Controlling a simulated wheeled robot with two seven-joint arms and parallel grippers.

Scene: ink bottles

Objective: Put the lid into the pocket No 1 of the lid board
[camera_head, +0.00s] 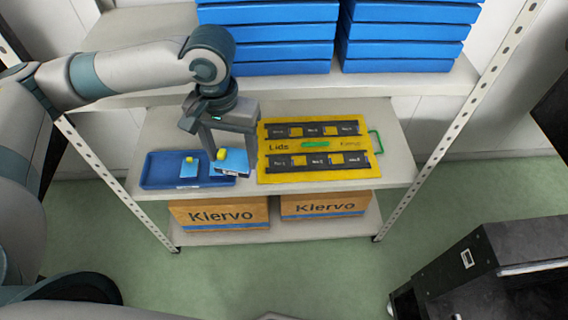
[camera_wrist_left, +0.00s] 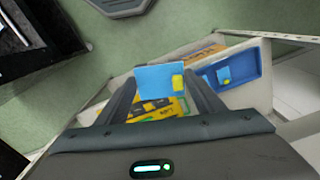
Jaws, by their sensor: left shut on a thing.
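My left gripper (camera_head: 222,158) is shut on a blue square lid (camera_head: 234,166) with a yellow knob. The lid hangs between the tray and the board in the head view. In the left wrist view the held lid (camera_wrist_left: 155,80) sits between the two fingers. The yellow lid board (camera_head: 263,170) lies on the shelf just right of the gripper. It has two rows of three dark pockets; the pocket labels are too small to read surely. A second blue lid (camera_head: 188,171) with a yellow knob lies in the blue tray. My right gripper is not in view.
The blue tray (camera_head: 153,172) is left of the gripper; it also shows in the left wrist view (camera_wrist_left: 259,57). Stacked blue boxes (camera_head: 270,35) fill the shelf above. Kiervo cartons (camera_head: 219,213) stand on the shelf below. Perforated uprights (camera_head: 440,135) bound the rack.

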